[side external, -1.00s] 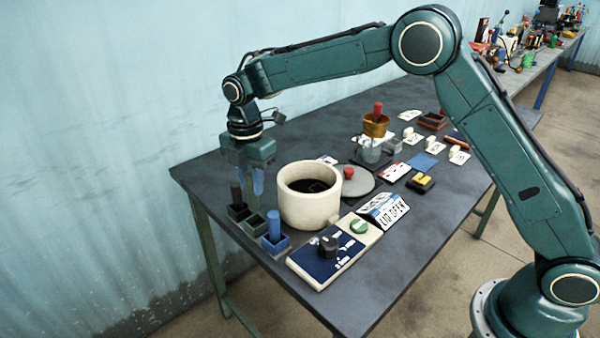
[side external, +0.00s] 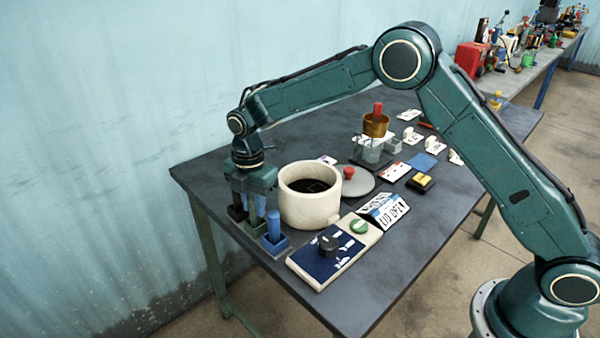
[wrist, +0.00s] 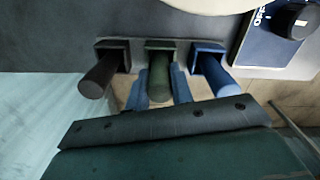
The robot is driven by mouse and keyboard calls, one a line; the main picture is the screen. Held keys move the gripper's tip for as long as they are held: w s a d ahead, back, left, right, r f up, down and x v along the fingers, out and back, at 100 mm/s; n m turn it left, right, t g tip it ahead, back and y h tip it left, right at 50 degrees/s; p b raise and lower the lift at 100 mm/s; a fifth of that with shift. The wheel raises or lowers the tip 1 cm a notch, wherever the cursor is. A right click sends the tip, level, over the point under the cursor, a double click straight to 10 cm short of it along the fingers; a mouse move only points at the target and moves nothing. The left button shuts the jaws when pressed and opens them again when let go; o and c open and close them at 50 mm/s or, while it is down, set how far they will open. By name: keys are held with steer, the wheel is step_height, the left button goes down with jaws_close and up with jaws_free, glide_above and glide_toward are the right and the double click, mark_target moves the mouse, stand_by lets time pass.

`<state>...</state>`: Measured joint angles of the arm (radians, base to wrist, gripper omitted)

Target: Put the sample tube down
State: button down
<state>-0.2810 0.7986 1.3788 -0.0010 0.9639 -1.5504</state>
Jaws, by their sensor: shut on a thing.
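The green sample tube (wrist: 159,76) stands between my two fingers in the wrist view, and its lower end is in the green holder (wrist: 160,44). My gripper (side external: 253,200) is low over the rack and shut on this tube; the fingers also show in the wrist view (wrist: 160,92). How deep the tube sits cannot be told. A black tube (wrist: 100,76) stands in the black holder to the left. A blue tube (side external: 273,225) stands in the blue holder (side external: 275,243) to the right.
A cream pot (side external: 308,207) of dark liquid stands close to the right of my gripper. A dial panel (side external: 333,257) lies in front of it. A grey lid with a red knob (side external: 348,173) and a glass vessel under a brass cup (side external: 375,126) are behind.

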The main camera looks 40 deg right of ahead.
steer(key=shift+f, duration=0.15)
steer(key=c, duration=1.2)
jaws_free()
step_height(320, 180, up, 12)
steer(key=shift+r, duration=0.2)
